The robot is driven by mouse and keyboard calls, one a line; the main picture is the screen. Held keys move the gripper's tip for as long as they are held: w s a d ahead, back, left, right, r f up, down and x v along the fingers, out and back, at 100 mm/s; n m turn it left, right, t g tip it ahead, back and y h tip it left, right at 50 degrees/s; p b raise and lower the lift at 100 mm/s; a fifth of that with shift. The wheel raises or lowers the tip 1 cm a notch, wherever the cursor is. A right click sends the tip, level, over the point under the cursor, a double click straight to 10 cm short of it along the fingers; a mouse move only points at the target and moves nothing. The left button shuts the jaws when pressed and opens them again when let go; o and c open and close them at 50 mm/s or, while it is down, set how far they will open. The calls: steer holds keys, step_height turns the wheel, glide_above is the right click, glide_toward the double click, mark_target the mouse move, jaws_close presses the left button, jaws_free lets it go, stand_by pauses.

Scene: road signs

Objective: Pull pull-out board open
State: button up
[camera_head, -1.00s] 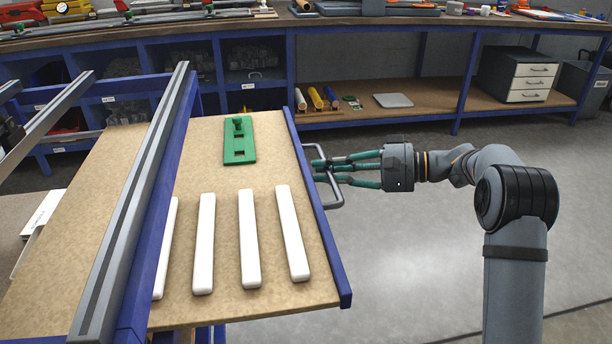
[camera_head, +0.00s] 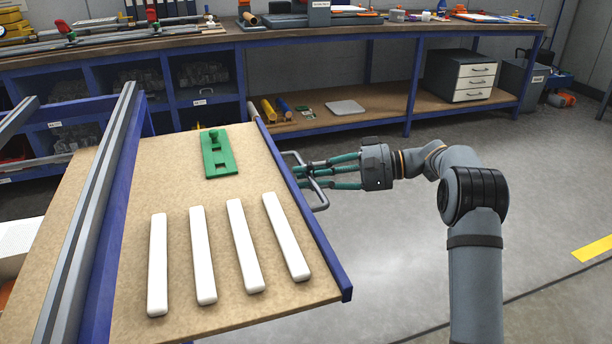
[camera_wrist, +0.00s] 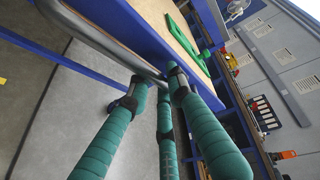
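The pull-out board (camera_head: 175,255) is a brown wooden panel with a blue front edge (camera_head: 300,215). It sticks well out past the grey-and-blue rail on the left. A grey metal bow handle (camera_head: 321,197) is fixed to its front edge. My gripper (camera_head: 303,174) has its green fingers around the handle, and they look closed on it. In the wrist view, the handle bar (camera_wrist: 92,38) runs between the fingertips (camera_wrist: 155,88). The fingers hide part of the handle.
Several white bars (camera_head: 243,245) and a green fixture (camera_head: 218,155) lie on the board. The grey-and-blue rail (camera_head: 95,210) crosses over its left part. A workbench (camera_head: 300,30) with a drawer unit (camera_head: 462,75) stands behind. The floor (camera_head: 420,270) to the right is clear.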

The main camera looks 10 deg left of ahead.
steer(key=o, duration=0.4)
steer(key=shift+d, duration=0.1)
steer(key=d, duration=0.4)
steer(key=d+r, duration=0.1)
steer(key=d, duration=0.2)
steer(key=d+r, duration=0.1)
steer(key=d, duration=0.3)
steer(key=shift+w+d+r, duration=0.15)
steer(key=shift+w+d, duration=0.15)
steer(key=shift+a, duration=0.1)
steer(key=a, duration=0.4)
steer(key=a+f, duration=0.1)
steer(key=a, duration=0.3)
steer(key=a+f, duration=0.1)
steer(key=a, duration=0.3)
steer(key=shift+s+f, duration=0.1)
steer(key=shift+s, duration=0.25)
steer(key=shift+f, duration=0.1)
